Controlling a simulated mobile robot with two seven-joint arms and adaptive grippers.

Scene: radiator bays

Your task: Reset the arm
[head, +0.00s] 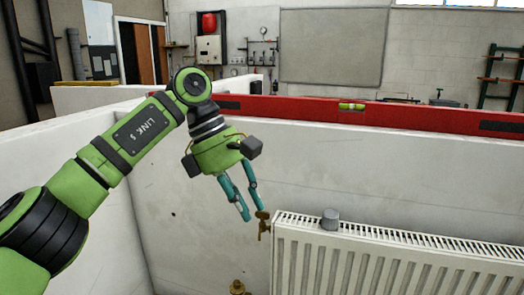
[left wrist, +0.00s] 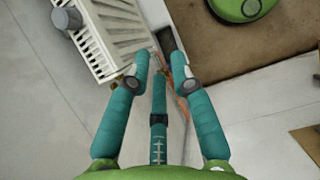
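My left arm comes in from the left in the head view and bends down at the wrist. Its left gripper (head: 253,209) points down beside the brass valve (head: 263,224) at the radiator's left end; I cannot tell whether it touches the valve. In the left wrist view the teal fingers of the left gripper (left wrist: 160,68) are spread apart, with nothing held between them. The white radiator (head: 395,262) also shows in the left wrist view (left wrist: 112,32), at upper left. My right gripper is in neither view.
A grey cap (head: 330,218) sits on the radiator's top. Behind is a low white partition (head: 340,165) with a red spirit level (head: 400,117) along its top. Another brass fitting (head: 238,288) is low, left of the radiator. A brown mat (left wrist: 240,45) lies on the floor.

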